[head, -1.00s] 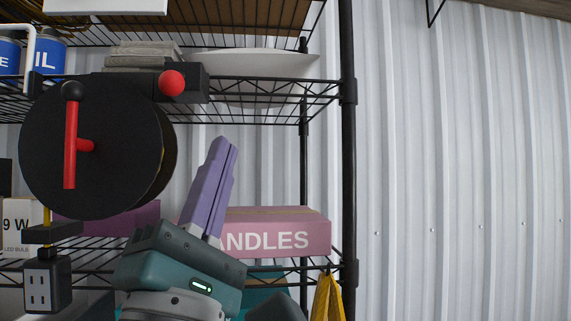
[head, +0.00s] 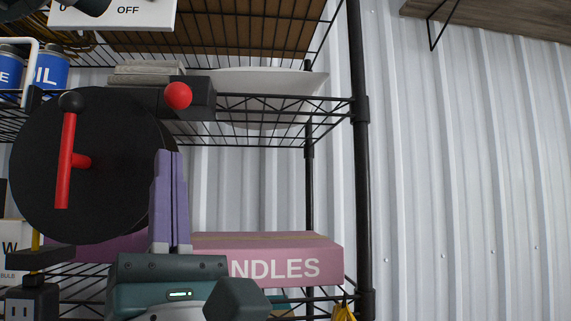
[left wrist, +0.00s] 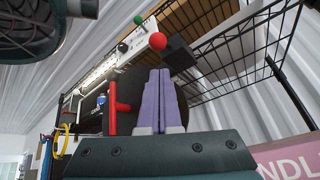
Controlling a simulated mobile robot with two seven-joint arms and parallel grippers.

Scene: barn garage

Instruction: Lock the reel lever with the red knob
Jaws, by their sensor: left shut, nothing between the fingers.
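The red knob (head: 178,95) sits on the front of a black box (head: 201,98) at the upper right of a large black reel (head: 120,170). It also shows in the left wrist view (left wrist: 157,41). The reel has a red lever (head: 65,160) with a black ball end on its face. My left gripper (head: 170,153) points up with its two purple fingers shut together and empty. It is just below the red knob in the head view and overlaps the reel's right edge. In the left wrist view the fingers (left wrist: 159,72) stand below the knob. My right gripper is not in view.
A wire shelf rack surrounds the reel. A pink candles box (head: 270,258) stands on the lower shelf, right of my gripper. A white dish (head: 255,82) and blue cans (head: 48,68) are on the upper shelf.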

